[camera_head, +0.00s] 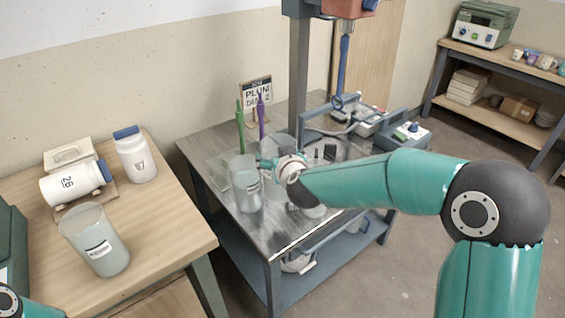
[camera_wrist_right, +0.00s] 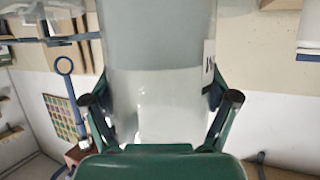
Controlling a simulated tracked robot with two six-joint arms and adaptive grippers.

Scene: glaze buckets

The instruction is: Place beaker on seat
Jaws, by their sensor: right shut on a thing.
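A clear beaker (camera_head: 246,190) with a white label and grey contents is upright at the left part of the metal bench (camera_head: 224,205). My right gripper (camera_head: 262,165) reaches it from the right and is shut on it. In the right wrist view the beaker (camera_wrist_right: 160,55) stands between both fingers of the gripper (camera_wrist_right: 160,98). Whether its base touches the bench, I cannot tell. Another clear vessel is partly hidden behind my gripper. I cannot clearly make out the seat. My left gripper is out of view; only a bit of my left arm shows at the lower left.
Green (camera_head: 240,130) and purple (camera_head: 261,118) upright tools stand behind the beaker, near a sign (camera_head: 256,92). A stirrer column (camera_head: 298,75) rises behind. On the wooden table (camera_head: 165,235) are another beaker (camera_head: 97,242), a white jar (camera_head: 137,160) and a lying jar (camera_head: 72,184).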

